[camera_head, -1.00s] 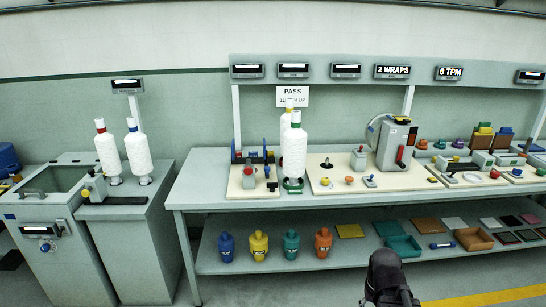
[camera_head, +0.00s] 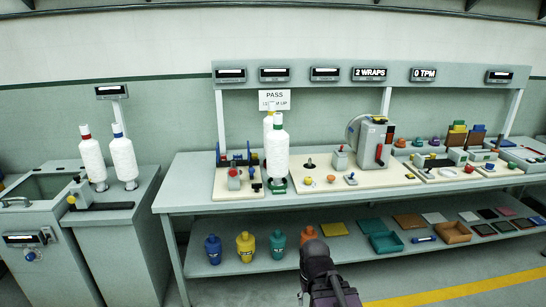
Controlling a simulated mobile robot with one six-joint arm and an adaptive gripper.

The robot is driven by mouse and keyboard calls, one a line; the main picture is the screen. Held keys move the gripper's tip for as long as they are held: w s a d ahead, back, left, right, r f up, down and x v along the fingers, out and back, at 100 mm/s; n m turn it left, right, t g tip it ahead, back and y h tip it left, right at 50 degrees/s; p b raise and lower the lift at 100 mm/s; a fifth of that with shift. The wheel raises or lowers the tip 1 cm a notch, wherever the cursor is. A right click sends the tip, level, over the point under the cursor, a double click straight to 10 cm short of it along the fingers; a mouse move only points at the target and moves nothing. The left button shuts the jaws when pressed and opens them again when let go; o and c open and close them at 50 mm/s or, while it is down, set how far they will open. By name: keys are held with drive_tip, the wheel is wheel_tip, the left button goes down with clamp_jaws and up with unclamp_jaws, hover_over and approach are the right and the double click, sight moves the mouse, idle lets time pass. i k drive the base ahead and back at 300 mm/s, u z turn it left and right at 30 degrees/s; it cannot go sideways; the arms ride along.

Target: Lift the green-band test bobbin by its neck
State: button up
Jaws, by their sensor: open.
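My gripper (camera_head: 322,290) shows as a dark shape at the bottom of the view, in front of the lower shelf and well apart from the bobbin. Its fingers are hard to make out, and nothing is seen in it.
Two more white bobbins, red-band (camera_head: 93,160) and blue-band (camera_head: 123,158), stand on the left cabinet. A rig with blue parts (camera_head: 236,165) is left of the bobbin; a grey machine (camera_head: 374,142) is to its right. Coloured jars (camera_head: 245,247) and trays (camera_head: 452,232) fill the lower shelf.

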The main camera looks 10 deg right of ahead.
sight(278, 139)
drive_tip(key=z, duration=0.05)
drive_tip(key=i, duration=1)
drive_tip(key=u, duration=0.05)
